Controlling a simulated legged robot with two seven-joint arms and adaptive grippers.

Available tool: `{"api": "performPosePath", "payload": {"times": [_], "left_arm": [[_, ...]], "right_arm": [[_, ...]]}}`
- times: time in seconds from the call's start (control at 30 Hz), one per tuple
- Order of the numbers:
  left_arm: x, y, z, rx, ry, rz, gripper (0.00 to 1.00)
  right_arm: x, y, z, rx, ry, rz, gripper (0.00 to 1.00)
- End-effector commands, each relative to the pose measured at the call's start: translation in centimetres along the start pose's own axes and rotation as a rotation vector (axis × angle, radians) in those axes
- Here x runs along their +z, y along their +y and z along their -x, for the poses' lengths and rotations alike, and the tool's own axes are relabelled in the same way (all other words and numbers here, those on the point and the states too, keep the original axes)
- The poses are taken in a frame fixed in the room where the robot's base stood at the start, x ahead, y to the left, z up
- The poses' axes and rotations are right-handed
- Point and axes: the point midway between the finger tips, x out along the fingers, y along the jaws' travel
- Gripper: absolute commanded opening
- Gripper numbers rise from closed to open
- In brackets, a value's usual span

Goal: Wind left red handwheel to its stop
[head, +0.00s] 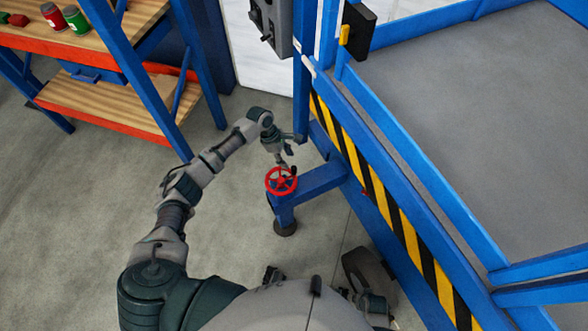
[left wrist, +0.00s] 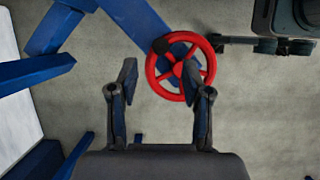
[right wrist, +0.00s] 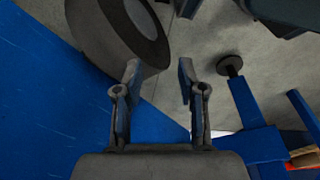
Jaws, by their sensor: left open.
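The red handwheel (head: 281,182) sits on top of a blue post at the outer end of a short blue arm of the platform frame. My left gripper (head: 286,158) is just over the wheel's far side. In the left wrist view it is open (left wrist: 159,76), its right fingertip overlapping the wheel and its left fingertip outside the rim. I cannot tell whether it touches. My right gripper (right wrist: 158,72) is open and empty, low beside blue framework.
A blue platform (head: 500,110) with a striped edge (head: 385,195) stands at the right. A shelf rack (head: 110,105) with cans stands at upper left. A grey box (head: 275,25) hangs at the top. Floor left of the wheel is clear.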

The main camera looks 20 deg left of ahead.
Motion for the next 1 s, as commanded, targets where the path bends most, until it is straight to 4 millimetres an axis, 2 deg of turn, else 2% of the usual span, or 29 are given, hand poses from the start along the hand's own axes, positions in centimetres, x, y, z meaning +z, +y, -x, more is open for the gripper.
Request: {"api": "performPosePath", "payload": {"times": [0.03,0.1,0.3,0.5,0.77,0.97,1.0], "left_arm": [[-0.1,-0.1,-1.6,-0.003,-0.001,0.0,0.49],[-0.1,-0.1,-3.1,-0.003,-0.001,0.001,0.49],[-0.1,0.0,-6.4,0.0,-0.001,-0.001,0.49],[0.0,0.0,-7.6,0.002,-0.001,-0.002,0.49],[0.0,0.1,-7.7,0.002,-0.001,-0.003,0.49],[0.0,0.1,-7.7,0.002,-0.001,-0.003,0.01],[0.0,0.1,-7.7,0.002,-0.001,-0.002,0.0]], "right_arm": [[-0.4,0.0,0.4,0.0,0.004,-0.001,0.4],[-0.9,0.1,1.3,0.001,0.008,-0.002,0.4],[-1.9,0.1,3.5,0.003,0.014,-0.005,0.4],[-2.4,0.2,4.7,0.004,0.018,-0.006,0.4],[-2.4,0.2,4.8,0.004,0.017,-0.006,0.4],[-2.6,0.2,4.8,0.004,0.017,-0.006,0.4],[-2.6,0.2,4.7,0.004,0.017,-0.006,0.4]]}}
